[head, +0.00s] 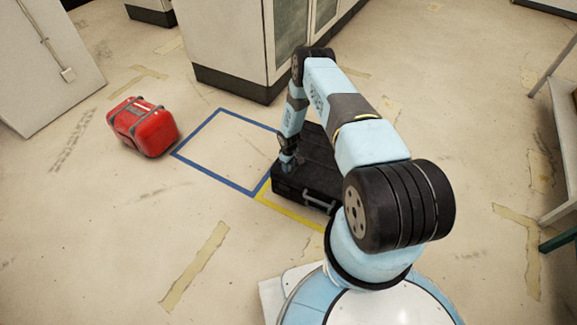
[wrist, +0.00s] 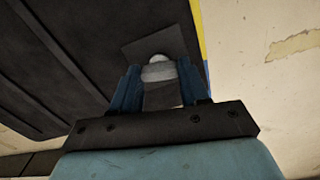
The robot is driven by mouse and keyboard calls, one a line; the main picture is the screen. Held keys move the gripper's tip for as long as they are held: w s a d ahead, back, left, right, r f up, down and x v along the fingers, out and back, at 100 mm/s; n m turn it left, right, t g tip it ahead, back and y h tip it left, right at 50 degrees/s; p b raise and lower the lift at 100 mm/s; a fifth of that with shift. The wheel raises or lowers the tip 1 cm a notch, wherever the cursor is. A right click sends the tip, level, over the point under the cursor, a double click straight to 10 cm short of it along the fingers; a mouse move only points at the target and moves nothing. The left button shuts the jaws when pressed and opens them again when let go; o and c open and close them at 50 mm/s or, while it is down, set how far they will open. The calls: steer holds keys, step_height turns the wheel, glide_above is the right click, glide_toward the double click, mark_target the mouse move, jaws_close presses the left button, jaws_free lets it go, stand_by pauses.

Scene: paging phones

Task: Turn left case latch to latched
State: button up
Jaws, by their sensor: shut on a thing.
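A black case (head: 315,155) lies flat on the floor in the head view, partly behind my arm. A grey handle (head: 318,200) shows on its front side. My gripper (head: 288,160) points down at the left part of the case. In the wrist view, my gripper (wrist: 156,85) has its two blue fingers on either side of a rounded grey latch (wrist: 158,70), shut on it. The latch stands on a dark square plate on the case (wrist: 75,50). The fingers hide part of the latch, and its exact turn cannot be told.
A red case (head: 145,127) lies on the floor at the left. A blue taped square (head: 205,120) with bare floor inside is beside the black case, and yellow tape (head: 290,215) runs along its front. Cabinets (head: 235,45) stand behind; a shelf (head: 560,130) is at the right.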

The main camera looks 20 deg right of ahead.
steer(key=shift+n, duration=1.1)
steer(key=o, duration=1.1)
steer(key=shift+c, duration=0.2)
step_height(320, 180, up, 14)
steer(key=shift+f, duration=0.15)
